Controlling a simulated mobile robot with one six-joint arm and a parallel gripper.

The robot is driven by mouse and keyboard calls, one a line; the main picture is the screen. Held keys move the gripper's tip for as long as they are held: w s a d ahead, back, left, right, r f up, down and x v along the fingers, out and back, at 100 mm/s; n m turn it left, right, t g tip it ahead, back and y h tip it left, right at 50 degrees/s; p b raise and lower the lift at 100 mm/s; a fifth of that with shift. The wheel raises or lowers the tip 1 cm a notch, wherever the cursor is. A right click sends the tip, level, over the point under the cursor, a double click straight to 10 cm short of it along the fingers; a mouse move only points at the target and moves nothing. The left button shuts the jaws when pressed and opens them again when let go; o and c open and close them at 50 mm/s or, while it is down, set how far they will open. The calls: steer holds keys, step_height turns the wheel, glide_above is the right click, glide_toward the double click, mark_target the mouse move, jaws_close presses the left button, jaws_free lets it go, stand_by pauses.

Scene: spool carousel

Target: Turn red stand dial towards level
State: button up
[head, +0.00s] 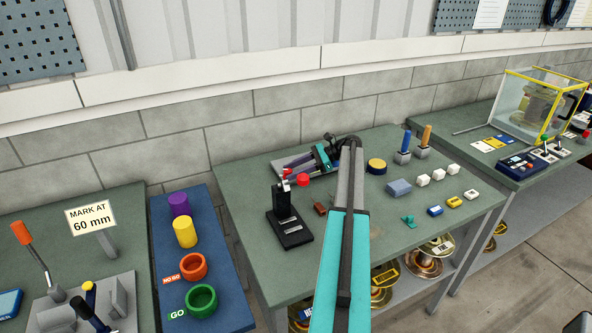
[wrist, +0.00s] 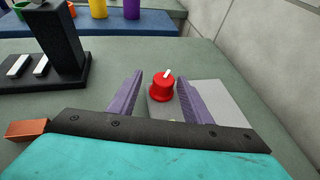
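The red stand dial (wrist: 161,88) is a round knob with a white pointer line on top, tilted up and to the right in the wrist view. It stands on a grey block on a pale plate (wrist: 212,97). In the head view the red dial (head: 303,180) is beside the black upright stand (head: 284,203). My gripper (wrist: 160,78) is open, its two purple fingers on either side of the dial. A gap shows at the left finger; whether the right finger touches cannot be told. In the head view my gripper (head: 302,168) is partly hidden.
The black stand (wrist: 68,42) is close on the left in the wrist view. A copper-coloured block (wrist: 27,130) lies near my gripper. The wall is behind.

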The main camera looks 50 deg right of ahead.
steer(key=shift+d, duration=0.15)
steer(key=shift+d+r, duration=0.1)
steer(key=shift+s+d+r+b, duration=0.15)
steer(key=shift+s+d+b, duration=0.2)
steer(key=shift+d, duration=0.15)
steer(key=shift+b+v, duration=0.85)
steer(key=shift+v, duration=2.15)
steer(key=shift+s, duration=0.15)
